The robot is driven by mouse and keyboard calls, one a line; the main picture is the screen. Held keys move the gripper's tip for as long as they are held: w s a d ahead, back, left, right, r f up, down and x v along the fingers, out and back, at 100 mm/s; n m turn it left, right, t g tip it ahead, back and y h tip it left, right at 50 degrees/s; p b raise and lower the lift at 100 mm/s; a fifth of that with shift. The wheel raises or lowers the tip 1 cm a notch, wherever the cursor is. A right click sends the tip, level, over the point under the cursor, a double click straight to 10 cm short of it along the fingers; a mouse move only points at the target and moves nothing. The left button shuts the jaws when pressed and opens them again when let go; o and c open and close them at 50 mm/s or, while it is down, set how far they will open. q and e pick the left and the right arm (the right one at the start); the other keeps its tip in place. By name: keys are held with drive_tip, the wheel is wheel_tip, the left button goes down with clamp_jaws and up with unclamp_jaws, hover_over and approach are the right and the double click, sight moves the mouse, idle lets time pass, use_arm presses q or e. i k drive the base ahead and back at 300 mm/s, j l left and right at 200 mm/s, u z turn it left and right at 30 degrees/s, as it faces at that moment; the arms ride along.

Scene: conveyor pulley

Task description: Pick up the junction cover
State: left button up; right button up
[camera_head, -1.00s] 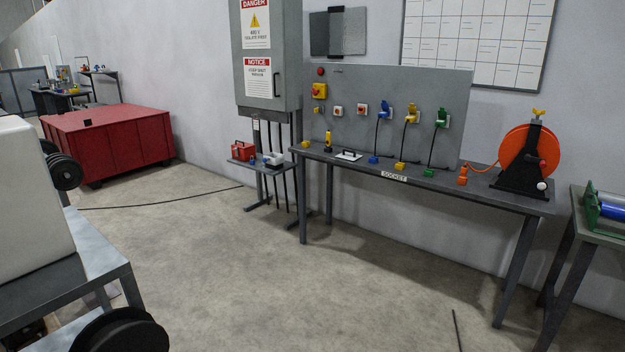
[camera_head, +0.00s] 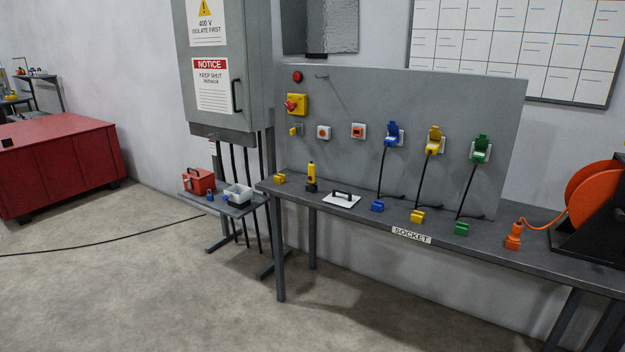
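A flat white plate with a black handle on top (camera_head: 341,202), which looks like the junction cover, lies on the grey bench (camera_head: 300,200) in the head view, left of centre near the front edge. It lies handle up, between a yellow and black hand-held device (camera_head: 311,177) and a blue plug (camera_head: 377,206). Neither of my grippers is in view.
A grey panel with sockets (camera_head: 340,95) stands behind the bench. Yellow (camera_head: 417,217), green (camera_head: 461,229) and orange (camera_head: 513,238) plugs lie to the right. A low side table (camera_head: 232,209) holds a red case (camera_head: 198,180) and a grey box (camera_head: 238,195). The floor in front is clear.

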sight(340, 197)
drive_tip(key=i+j, duration=0.2)
drive_tip(key=i, duration=0.4)
drive_tip(key=i+j+u, duration=0.1)
drive_tip(key=i, duration=0.5)
drive_tip(key=i+j, duration=0.25)
drive_tip(key=i, duration=0.35)
drive_tip(key=j+u, duration=0.05)
